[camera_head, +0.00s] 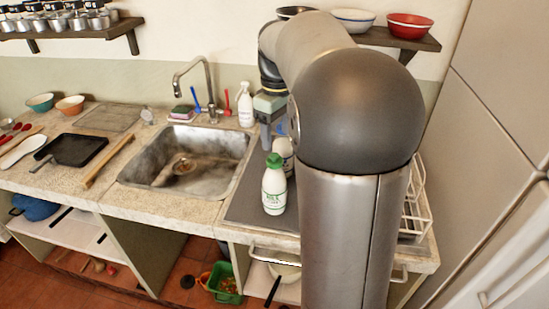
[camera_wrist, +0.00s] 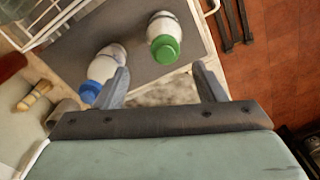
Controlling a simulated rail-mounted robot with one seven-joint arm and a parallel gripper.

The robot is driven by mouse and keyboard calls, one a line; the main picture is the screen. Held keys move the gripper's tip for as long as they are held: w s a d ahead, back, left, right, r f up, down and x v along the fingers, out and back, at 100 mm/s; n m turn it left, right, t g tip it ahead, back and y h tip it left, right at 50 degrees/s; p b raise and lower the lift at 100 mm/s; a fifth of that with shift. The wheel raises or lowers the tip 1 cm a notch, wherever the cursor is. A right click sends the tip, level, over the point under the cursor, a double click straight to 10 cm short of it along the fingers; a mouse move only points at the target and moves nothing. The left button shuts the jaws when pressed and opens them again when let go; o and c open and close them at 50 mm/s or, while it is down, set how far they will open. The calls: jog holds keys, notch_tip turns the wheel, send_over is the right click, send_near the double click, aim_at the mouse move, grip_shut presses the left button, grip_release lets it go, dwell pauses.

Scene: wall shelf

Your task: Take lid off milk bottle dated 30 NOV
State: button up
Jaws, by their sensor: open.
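A white milk bottle with a green lid (camera_head: 274,185) stands upright on the grey mat right of the sink. Its green print is too small to read a date. It also shows in the wrist view (camera_wrist: 164,38), lid towards me. A second white bottle with a blue lid (camera_wrist: 103,68) stands beside it, partly behind my left finger in the wrist view. In the head view this bottle (camera_head: 285,150) is partly hidden, and I cannot see its lid or date. My gripper (camera_wrist: 162,84) is open and empty, its fingers apart from the green lid; it also shows in the head view (camera_head: 268,135).
The grey mat (camera_head: 248,200) lies on the counter. A white wire rack (camera_head: 415,205) stands at the right, partly behind my arm. The steel sink (camera_head: 190,155) with its tap is to the left. A white spray bottle (camera_head: 245,105) stands behind the sink.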

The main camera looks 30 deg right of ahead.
aim_at(275, 155)
jog(key=shift+s+a+f+p, duration=0.15)
jog(key=shift+f+p, duration=0.1)
jog(key=shift+f, duration=1.15)
jog(key=shift+s+a+f+p, duration=0.1)
jog(key=shift+a+f+p, duration=0.1)
jog(key=shift+f, duration=1.15)
jog(key=c, duration=1)
